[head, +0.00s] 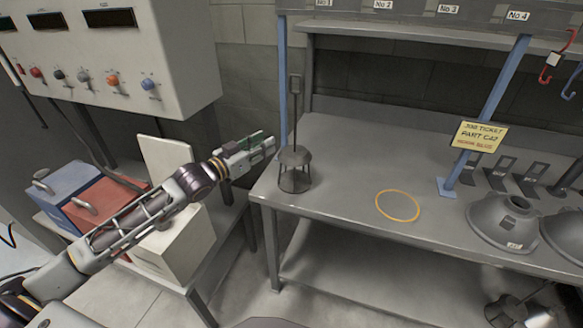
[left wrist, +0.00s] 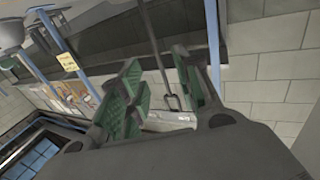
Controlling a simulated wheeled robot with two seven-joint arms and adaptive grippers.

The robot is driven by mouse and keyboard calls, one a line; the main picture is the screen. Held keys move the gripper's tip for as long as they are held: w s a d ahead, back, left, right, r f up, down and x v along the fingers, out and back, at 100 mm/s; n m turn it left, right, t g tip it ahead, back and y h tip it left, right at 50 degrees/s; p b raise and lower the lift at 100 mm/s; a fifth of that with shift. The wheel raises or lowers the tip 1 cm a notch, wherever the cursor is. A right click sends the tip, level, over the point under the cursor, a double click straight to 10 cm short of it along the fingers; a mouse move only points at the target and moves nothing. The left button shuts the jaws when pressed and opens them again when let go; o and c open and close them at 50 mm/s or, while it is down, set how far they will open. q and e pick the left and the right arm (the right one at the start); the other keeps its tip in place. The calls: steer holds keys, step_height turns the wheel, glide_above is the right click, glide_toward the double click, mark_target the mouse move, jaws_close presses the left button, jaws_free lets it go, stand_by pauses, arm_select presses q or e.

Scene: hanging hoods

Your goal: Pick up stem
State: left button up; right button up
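The stem (head: 295,118) is a thin dark upright rod with a flat loop at its top. It stands in a dark round stand (head: 295,172) at the left end of the grey workbench. My left gripper (head: 270,143) is just left of the rod, at about the height of its lower half in the picture, with a small gap between. In the left wrist view its green-padded fingers (left wrist: 158,95) are spread apart. The rod (left wrist: 155,50) shows beyond and between them, with its loop toward the bottom of the picture. My right gripper cannot be made out.
A yellow ring (head: 398,191) lies on the workbench (head: 340,150). Grey hoods (head: 490,222), a blue post (head: 470,170) and a yellow job ticket (head: 480,136) are to the right. Left are a control panel (head: 120,50) and blue (head: 68,190) and red boxes. The bench around the ring is clear.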

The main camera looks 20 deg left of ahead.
mark_target(295, 136)
arm_select(q)
steer(key=x, duration=0.8)
steer(key=shift+w+d+p, duration=0.2)
steer(key=shift+w+p, duration=0.05)
steer(key=shift+p, duration=0.05)
arm_select(e)
steer(key=shift+s+a+r, duration=0.3)
stand_by(0.8)
arm_select(q)
steer(key=shift+d+x, duration=0.3)
steer(key=shift+x, duration=1.1)
steer(key=shift+p+x, duration=0.35)
steer(key=shift+x, duration=0.7)
arm_select(e)
steer(key=shift+s+a+r, duration=0.1)
steer(key=shift+a+r, duration=0.2)
